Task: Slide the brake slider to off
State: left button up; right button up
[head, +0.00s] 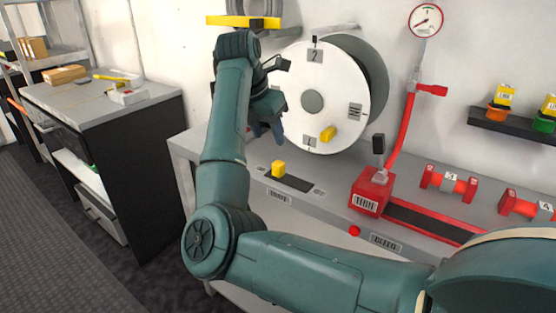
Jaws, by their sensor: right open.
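The brake slider is probably the yellow knob (278,168) on a short black track (292,183) in the grey bench's front part. The knob sits near the left end of the track; small labels lie at both ends, too small to read. My right gripper (267,131) is open and points down, behind and above the knob, in front of the white reel disc's left side. It is apart from the knob and holds nothing visible. Part of it is hidden by my own arm. My left gripper is out of view.
The white reel (311,101) with a yellow handle (327,134) stands behind the track. A red lever unit (371,191) and red numbered couplings (448,184) are to the right. A grey-topped cabinet (95,98) stands at left. A pressure gauge (426,20) is on the wall.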

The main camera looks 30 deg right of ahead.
aim_at(278, 162)
jog(key=x, duration=1.1)
jog(key=shift+d+f, duration=0.25)
grip_shut()
